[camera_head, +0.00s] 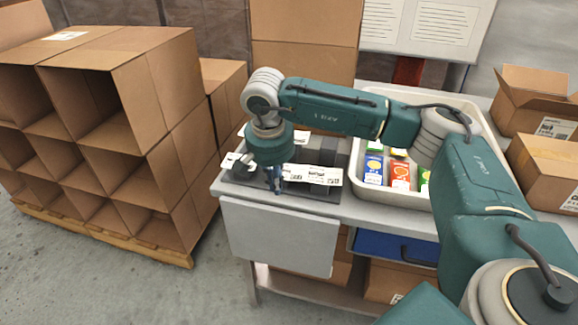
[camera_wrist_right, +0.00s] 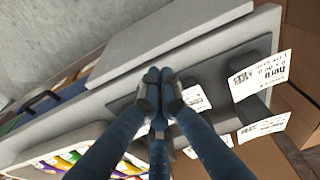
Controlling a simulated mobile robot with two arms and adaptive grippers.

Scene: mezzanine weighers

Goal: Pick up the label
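Several white printed labels lie at a dark grey holder (camera_head: 322,193) on the left end of the table. One long label (camera_head: 312,174) is just right of my right gripper (camera_head: 273,186) in the head view. Another label (camera_head: 236,162) is to its left, partly behind the wrist. In the right wrist view, the fingertips of my right gripper (camera_wrist_right: 160,77) are together over the dark holder, with no label visible between them. Labels show right of the fingers: one close behind a finger (camera_wrist_right: 196,99), one large (camera_wrist_right: 258,74) and one lower (camera_wrist_right: 262,128). My left gripper is out of view.
A white tray (camera_head: 389,212) with colourful boxes stands on the table (camera_head: 345,208) right of the holder. Open cartons (camera_head: 110,110) are stacked on a pallet at left. More cartons (camera_head: 547,170) stand at right. Bare floor (camera_head: 110,285) is in front.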

